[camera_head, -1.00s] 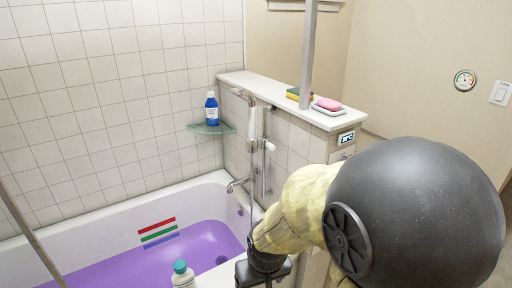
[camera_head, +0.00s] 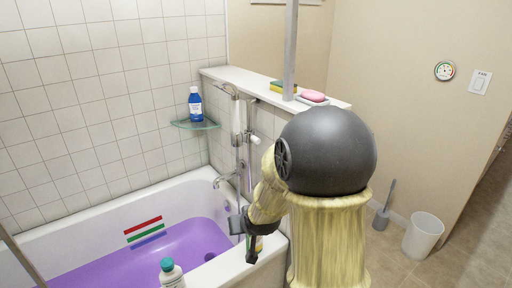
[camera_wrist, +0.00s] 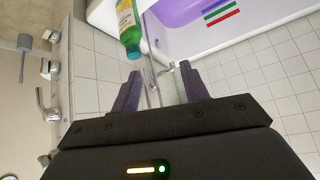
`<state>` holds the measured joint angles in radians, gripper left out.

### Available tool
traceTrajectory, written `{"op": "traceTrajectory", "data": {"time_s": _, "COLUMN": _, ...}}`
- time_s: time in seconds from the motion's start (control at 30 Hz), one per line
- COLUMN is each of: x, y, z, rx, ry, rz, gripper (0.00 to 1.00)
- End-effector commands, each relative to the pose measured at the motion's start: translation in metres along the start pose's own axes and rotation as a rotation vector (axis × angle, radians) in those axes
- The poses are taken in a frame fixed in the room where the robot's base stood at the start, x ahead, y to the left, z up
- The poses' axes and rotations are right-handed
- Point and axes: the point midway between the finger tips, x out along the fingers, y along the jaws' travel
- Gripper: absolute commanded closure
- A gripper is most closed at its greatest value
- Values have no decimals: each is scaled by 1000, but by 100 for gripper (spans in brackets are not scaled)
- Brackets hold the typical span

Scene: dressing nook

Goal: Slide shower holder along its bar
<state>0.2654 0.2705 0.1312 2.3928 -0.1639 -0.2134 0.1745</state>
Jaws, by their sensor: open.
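The shower bar (camera_head: 249,172) stands upright on the tiled end wall beyond the tub. Its holder (camera_head: 251,137) sits near the upper part of the bar, and a white hand shower (camera_head: 237,116) hangs beside it. My gripper (camera_head: 243,240) is at the tub's near right rim, below the holder and apart from it. In the wrist view my gripper (camera_wrist: 160,74) is open, with its two dark fingers well apart. Thin chrome parts (camera_wrist: 152,88) show beyond the gap; I cannot tell if they are the bar. My arm hides part of the wall right of the bar.
The tub (camera_head: 110,214) holds purple water; its spout (camera_head: 224,180) is left of the bar. A green bottle (camera_wrist: 130,28) is close to my fingers. A glass shelf (camera_head: 195,125) holds a blue bottle (camera_head: 195,103). A ledge (camera_head: 245,82) tops the wall; a bin (camera_head: 423,236) stands right.

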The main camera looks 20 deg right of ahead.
Motion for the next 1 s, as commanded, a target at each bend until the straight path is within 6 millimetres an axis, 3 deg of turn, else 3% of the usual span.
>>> {"op": "traceTrajectory", "data": {"time_s": 0.03, "x": 17, "y": 8, "z": -12, "rx": 30, "ry": 59, "rz": -11, "gripper": 55}}
{"op": "traceTrajectory", "data": {"time_s": 0.2, "x": 54, "y": 28, "z": -59, "rx": 123, "ry": 283, "rz": -86, "gripper": 55}}
{"op": "traceTrajectory", "data": {"time_s": 0.43, "x": 84, "y": 64, "z": -107, "rx": 276, "ry": 589, "rz": -226, "gripper": 55}}
{"op": "traceTrajectory", "data": {"time_s": 0.73, "x": 82, "y": 129, "z": -136, "rx": 479, "ry": 985, "rz": -442, "gripper": 55}}
{"op": "traceTrajectory", "data": {"time_s": 0.83, "x": 76, "y": 142, "z": -138, "rx": 512, "ry": 1060, "rz": -488, "gripper": 55}}
{"op": "traceTrajectory", "data": {"time_s": 1.0, "x": 72, "y": 145, "z": -140, "rx": 524, "ry": 1089, "rz": -506, "gripper": 55}}
